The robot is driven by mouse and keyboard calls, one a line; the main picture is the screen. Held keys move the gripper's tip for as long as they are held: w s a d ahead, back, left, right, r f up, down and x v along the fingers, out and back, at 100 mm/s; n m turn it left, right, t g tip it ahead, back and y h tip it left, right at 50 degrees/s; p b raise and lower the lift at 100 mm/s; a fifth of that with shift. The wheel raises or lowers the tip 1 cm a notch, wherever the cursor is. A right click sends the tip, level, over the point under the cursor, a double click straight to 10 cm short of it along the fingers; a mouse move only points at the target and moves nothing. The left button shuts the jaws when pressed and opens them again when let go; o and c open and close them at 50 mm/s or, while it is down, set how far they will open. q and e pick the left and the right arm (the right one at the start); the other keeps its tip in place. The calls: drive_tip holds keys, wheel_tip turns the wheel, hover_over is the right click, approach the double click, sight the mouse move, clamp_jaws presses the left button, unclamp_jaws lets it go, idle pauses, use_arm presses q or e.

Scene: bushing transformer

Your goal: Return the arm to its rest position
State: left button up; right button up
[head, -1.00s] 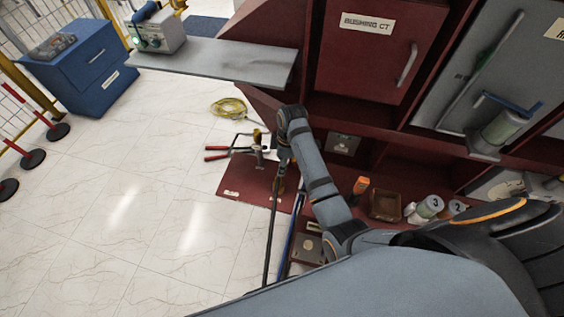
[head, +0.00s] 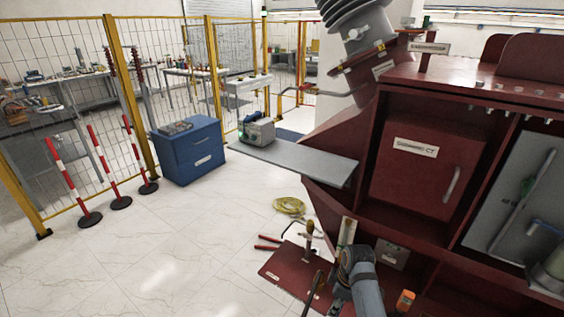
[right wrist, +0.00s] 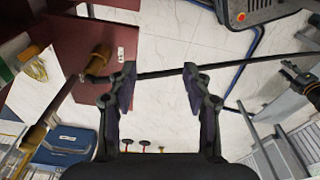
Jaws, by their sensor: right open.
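My right arm (head: 368,293) comes up from the bottom edge of the head view, right of centre, beside the dark red cabinet. Its gripper (head: 336,298) points down there and is small and partly hidden. In the right wrist view the right gripper (right wrist: 160,78) is open, its two dark fingers wide apart with nothing held between them. A thin dark rod (right wrist: 250,62) crosses behind the fingertips. My left gripper does not show.
A blue drawer unit (head: 190,150) and striped posts (head: 107,172) stand left. The pale floor (head: 150,250) between is clear.

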drive_tip(key=s+d+f+m+b, duration=0.15)
drive_tip(key=s+f, duration=0.25)
drive_tip(key=f, duration=0.5)
drive_tip(key=s+d+f+m+h, duration=0.1)
drive_tip(key=s+d+f+m, duration=0.2)
drive_tip(key=f, duration=0.5)
drive_tip(key=s+f+m+b, duration=0.15)
drive_tip(key=s+f, duration=0.25)
drive_tip(key=f, duration=0.5)
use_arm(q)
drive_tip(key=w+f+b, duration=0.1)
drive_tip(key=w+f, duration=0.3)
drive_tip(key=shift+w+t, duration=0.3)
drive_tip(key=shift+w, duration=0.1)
use_arm(e)
drive_tip(key=s+d+f+m, duration=0.2)
drive_tip(key=s+f, duration=0.3)
drive_tip(key=s, duration=0.4)
drive_tip(key=s+d+f+m, duration=0.2)
drive_tip(key=s+f, duration=0.3)
drive_tip(key=s, duration=0.4)
drive_tip(key=s+d+f+m+h, duration=0.1)
drive_tip(key=s+d+f+m, duration=0.2)
drive_tip(key=s, duration=0.6)
drive_tip(key=shift+s+d+f, duration=0.2)
drive_tip(key=shift+s+f, duration=0.2)
drive_tip(key=shift+f, duration=0.5)
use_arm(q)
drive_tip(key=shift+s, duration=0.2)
